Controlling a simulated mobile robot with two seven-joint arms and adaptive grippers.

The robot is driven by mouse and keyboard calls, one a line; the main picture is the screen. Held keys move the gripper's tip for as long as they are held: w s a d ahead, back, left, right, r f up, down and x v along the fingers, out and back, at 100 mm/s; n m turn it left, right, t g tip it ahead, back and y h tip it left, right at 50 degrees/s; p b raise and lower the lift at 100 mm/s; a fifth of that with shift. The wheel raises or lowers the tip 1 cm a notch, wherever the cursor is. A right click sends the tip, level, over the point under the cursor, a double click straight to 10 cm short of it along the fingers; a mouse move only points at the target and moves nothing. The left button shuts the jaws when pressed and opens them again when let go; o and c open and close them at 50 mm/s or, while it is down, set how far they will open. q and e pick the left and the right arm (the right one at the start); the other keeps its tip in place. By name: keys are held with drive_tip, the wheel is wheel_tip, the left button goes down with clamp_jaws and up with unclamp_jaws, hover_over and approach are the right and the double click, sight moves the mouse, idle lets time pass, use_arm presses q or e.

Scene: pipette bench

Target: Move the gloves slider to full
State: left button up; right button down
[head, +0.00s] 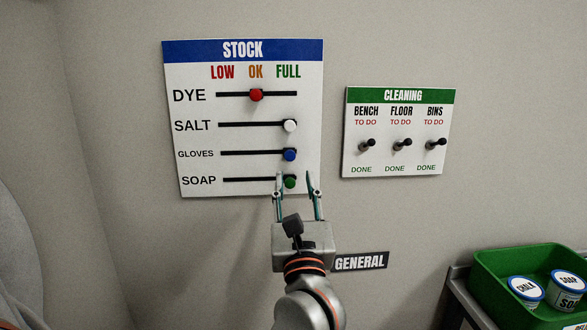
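The STOCK board (200,165) hangs on the wall with a slider row for each item. The blue gloves knob (290,155) sits at the right end of its track (250,153), under the green FULL heading. The blue knob shows just above the fingertips. The green soap knob (290,182) shows between the fingers; I cannot tell how far in front of it they are.
The red dye knob (256,95) is under OK and the white salt knob (289,126) under FULL. A CLEANING board (395,169) with toggle switches hangs to the right. A GENERAL sign (360,262) is below. A green bin (490,270) with labelled tubs stands at lower right.

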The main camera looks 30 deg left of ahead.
use_arm(q)
drive_tip(key=shift+v, duration=2.1)
drive_tip(key=shift+d, duration=0.1)
